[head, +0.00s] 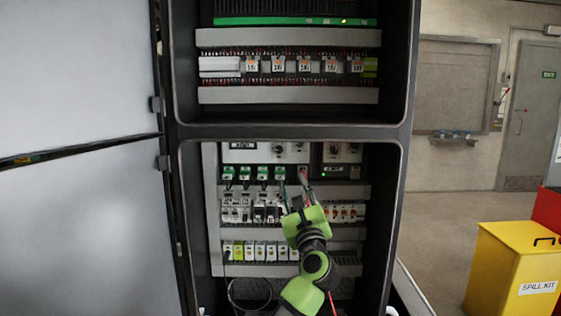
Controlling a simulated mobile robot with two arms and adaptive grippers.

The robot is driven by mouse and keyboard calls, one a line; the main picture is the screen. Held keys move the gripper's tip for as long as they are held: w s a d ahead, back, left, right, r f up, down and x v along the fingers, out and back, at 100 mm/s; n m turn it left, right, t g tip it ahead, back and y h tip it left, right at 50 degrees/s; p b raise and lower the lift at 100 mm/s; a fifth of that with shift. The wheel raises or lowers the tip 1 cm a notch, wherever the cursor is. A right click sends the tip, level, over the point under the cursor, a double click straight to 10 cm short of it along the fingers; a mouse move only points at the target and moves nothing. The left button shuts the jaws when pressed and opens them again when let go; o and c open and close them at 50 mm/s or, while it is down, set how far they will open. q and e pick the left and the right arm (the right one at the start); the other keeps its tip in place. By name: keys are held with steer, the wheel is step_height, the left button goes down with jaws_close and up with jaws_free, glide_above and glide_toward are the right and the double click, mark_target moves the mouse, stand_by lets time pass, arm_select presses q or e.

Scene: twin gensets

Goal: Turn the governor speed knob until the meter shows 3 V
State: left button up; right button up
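Inside the lower bay of an open cabinet, a row of pale modules with dark round knobs runs along the top. One knob (278,149) sits left of centre and another (334,150) sits farther right. I cannot tell which is the governor speed knob. No meter reading can be made out. My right gripper is not in view.
Green terminal blocks (245,173), breakers (346,213) and lower modules (260,251) fill the bay. The cabinet's dark frame (393,210) surrounds it. The grey door (85,225) stands open at left. A yellow spill kit bin (498,268) stands at right, with open floor behind.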

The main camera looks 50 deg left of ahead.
arm_select(q)
steer(key=r+n, duration=0.1)
steer(key=p, duration=0.3)
glide_toward(280, 152)
steer(key=shift+n+g, duration=0.3)
steer(key=shift+n, duration=0.1)
steer(key=x, duration=0.7)
steer(key=shift+d+r, duration=0.15)
steer(key=shift+r, duration=0.05)
steer(key=shift+x, duration=0.8)
steer(key=shift+f, duration=0.1)
jaws_close()
